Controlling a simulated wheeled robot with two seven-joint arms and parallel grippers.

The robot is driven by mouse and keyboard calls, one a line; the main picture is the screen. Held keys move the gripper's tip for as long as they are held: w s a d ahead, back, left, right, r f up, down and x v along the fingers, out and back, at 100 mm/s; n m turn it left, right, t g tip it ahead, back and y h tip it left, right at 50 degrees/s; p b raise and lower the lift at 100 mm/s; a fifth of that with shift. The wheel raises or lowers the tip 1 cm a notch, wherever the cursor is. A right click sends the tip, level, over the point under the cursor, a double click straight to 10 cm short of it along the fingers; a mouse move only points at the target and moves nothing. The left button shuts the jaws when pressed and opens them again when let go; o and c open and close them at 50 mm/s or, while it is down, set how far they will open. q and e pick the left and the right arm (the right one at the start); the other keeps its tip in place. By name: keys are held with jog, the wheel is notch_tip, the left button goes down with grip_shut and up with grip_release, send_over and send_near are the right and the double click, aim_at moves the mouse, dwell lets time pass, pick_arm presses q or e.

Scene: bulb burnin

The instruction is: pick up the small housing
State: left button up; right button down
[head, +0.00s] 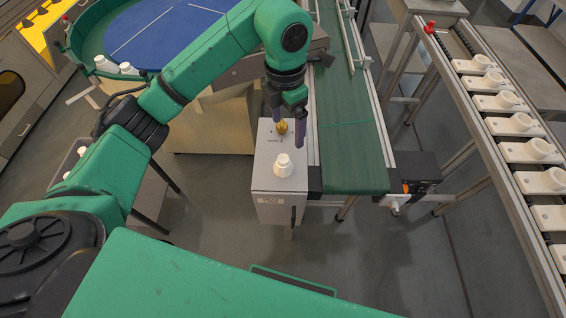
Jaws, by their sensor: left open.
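A small white housing (283,166) stands upright on the top of a grey metal box (264,180), towards its near side. My left gripper (287,130) points down over the far part of the same box. Its jaws are open, one finger on each side of a small brass-coloured fitting (282,127) on the box top. The gripper is beyond the housing and apart from it, and holds nothing that I can see. My right gripper is not in view.
A green conveyor belt (345,150) runs beside the box. A round blue table (165,30) with white housings (105,64) at its rim stands at the upper left. On the right, a rail line (490,155) carries several white holders.

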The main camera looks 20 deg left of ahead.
aim_at(283, 159)
pick_arm(q)
jog(key=f+p, duration=0.1)
jog(key=f, duration=0.3)
jog(key=f+p, duration=0.1)
jog(key=f, duration=0.4)
jog(key=a+f+p, duration=0.1)
jog(key=f+p, duration=0.1)
jog(key=f, duration=0.2)
jog(key=shift+s+f, duration=0.15)
jog(key=shift+f, duration=0.55)
jog(key=c, duration=1.4)
